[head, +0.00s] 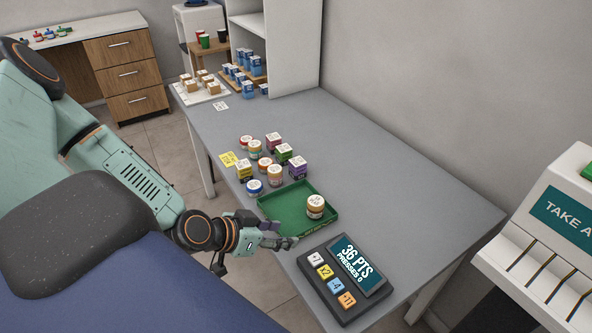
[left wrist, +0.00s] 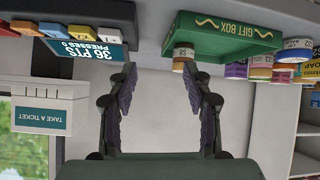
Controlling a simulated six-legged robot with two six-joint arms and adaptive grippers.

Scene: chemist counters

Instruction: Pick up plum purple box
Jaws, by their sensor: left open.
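My left gripper (head: 290,242) is near the front edge of the counter, between the tray and the points keypad, well apart from the box. In the left wrist view its fingers (left wrist: 161,75) are spread and empty. My right gripper is not in view.
A points keypad (head: 345,278) sits to the right. The counter's right side is clear.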

